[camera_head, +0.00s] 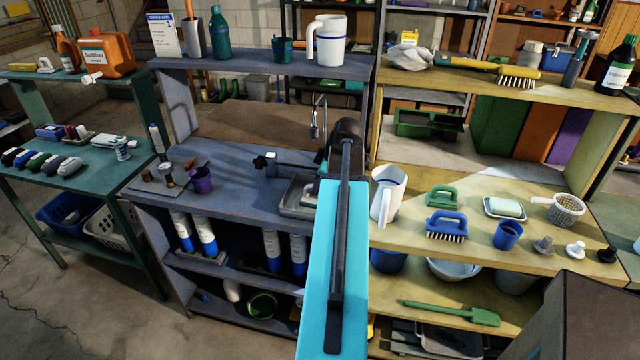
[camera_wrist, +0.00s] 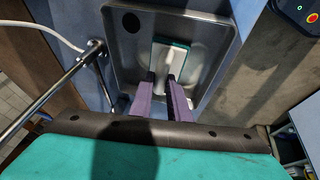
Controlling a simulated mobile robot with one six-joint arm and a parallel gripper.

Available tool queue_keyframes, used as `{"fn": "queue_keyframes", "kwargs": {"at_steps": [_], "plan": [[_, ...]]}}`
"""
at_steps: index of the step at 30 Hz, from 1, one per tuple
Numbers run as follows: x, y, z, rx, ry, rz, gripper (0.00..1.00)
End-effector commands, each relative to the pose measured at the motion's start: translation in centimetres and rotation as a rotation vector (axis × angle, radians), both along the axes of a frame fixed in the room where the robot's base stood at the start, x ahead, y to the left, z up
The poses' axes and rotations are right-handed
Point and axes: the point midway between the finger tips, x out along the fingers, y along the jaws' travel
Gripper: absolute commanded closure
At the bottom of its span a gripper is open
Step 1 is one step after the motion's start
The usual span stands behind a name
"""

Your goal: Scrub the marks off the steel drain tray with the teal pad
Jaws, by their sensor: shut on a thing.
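The steel drain tray (camera_wrist: 203,28) fills the upper middle of the wrist view, with a round dark hole near its upper left. In the head view the tray (camera_head: 293,200) shows partly behind my arm. The teal pad (camera_wrist: 183,45) lies over the tray floor in the wrist view. It has a pale top with a raised grip and a teal edge. My gripper (camera_wrist: 163,79) has its two purple fingers shut on the pad's grip. I cannot tell whether the pad's underside touches the tray. No distinct marks can be made out; the pad and fingers hide part of the floor.
A metal tap (camera_head: 318,118) stands behind the tray; a metal pipe (camera_wrist: 62,88) runs left of it in the wrist view. A purple cup (camera_head: 202,180) stands left on the same bench. A white jug (camera_head: 386,195) and brushes stand on the bench to the right.

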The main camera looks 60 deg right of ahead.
Motion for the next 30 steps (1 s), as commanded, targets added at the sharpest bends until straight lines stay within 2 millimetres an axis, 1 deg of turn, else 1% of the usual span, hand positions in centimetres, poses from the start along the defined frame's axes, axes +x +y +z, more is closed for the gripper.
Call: {"fn": "queue_keyframes", "kwargs": {"at_steps": [18, 30], "plan": [[3.3, 1.0, -0.3, 0.0, -0.001, 0.0, 1.0], [3.6, 1.2, -0.3, 0.001, -0.001, 0.001, 1.0]]}}
